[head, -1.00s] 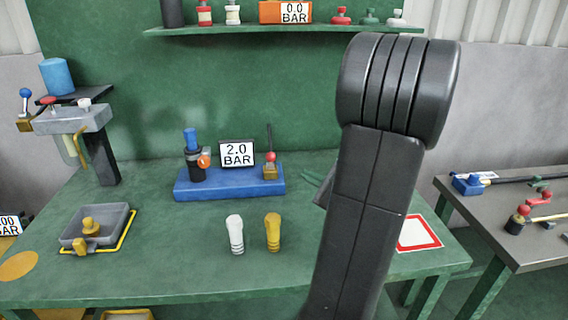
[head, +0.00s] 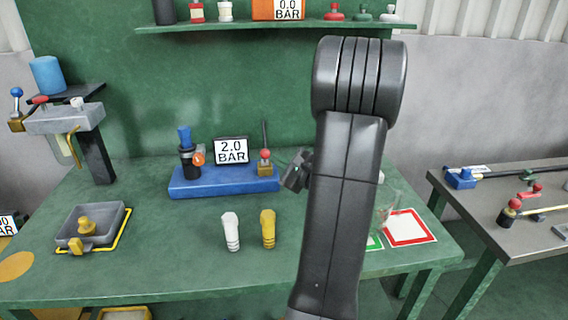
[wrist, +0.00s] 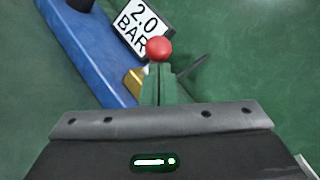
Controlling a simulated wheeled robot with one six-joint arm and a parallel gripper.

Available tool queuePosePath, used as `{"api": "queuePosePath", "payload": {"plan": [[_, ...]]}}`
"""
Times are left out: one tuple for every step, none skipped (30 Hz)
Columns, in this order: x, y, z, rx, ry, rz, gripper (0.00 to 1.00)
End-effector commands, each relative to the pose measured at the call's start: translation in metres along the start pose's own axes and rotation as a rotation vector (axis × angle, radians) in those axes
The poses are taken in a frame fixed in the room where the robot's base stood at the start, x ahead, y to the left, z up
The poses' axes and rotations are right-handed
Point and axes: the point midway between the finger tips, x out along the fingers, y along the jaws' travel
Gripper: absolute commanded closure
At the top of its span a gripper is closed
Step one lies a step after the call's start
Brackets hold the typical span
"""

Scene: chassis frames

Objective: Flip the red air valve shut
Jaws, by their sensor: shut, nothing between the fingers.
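The red-knobbed valve (head: 264,157) stands at the right end of the blue base (head: 222,182) on the green bench. It has a red ball, a brass body and a thin dark lever, which stands upright in the head view. In the wrist view, the red ball (wrist: 159,48) lies just beyond my gripper's fingertips (wrist: 158,70), with the brass body (wrist: 135,82) to their left. My gripper is shut and empty. In the head view, part of my gripper (head: 298,170) shows right of the valve, partly hidden by my arm. Contact with the valve cannot be told.
A 2.0 BAR display (head: 231,150) and a blue-topped regulator (head: 187,150) stand on the same base. White (head: 230,232) and yellow (head: 267,229) fittings stand in front. A grey tray (head: 70,240) sits left; a red-bordered card (head: 409,227) lies right.

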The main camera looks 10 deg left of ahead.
Motion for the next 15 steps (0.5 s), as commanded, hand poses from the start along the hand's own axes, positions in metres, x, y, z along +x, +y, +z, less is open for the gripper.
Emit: {"api": "queuePosePath", "payload": {"plan": [[0.0002, 0.0000, -0.0001, 0.000, 0.000, 0.000, 1.00], [0.0001, 0.0000, -0.0001, 0.000, 0.000, 0.000, 1.00], [0.0000, 0.0000, -0.0001, 0.000, 0.000, 0.000, 1.00], [0.0000, 0.0000, -0.0001, 0.000, 0.000, 0.000, 1.00], [-0.0001, 0.0000, -0.0001, 0.000, 0.000, 0.000, 1.00], [-0.0001, -0.0001, -0.0001, 0.000, 0.000, 0.000, 1.00], [-0.0001, -0.0001, 0.0000, 0.000, 0.000, 0.000, 1.00], [-0.0001, -0.0002, 0.0001, 0.000, 0.000, 0.000, 1.00], [-0.0001, -0.0005, 0.0004, 0.001, 0.001, 0.001, 1.00], [-0.0001, -0.0008, 0.0007, 0.001, 0.002, 0.002, 1.00], [-0.0001, -0.0013, 0.0011, 0.003, 0.004, 0.004, 1.00], [0.0000, -0.0020, 0.0017, 0.005, 0.007, 0.007, 1.00], [0.0001, -0.0026, 0.0022, 0.008, 0.010, 0.010, 1.00], [0.0003, -0.0034, 0.0028, 0.012, 0.014, 0.014, 1.00], [0.0006, -0.0045, 0.0036, 0.017, 0.019, 0.019, 1.00]]}}
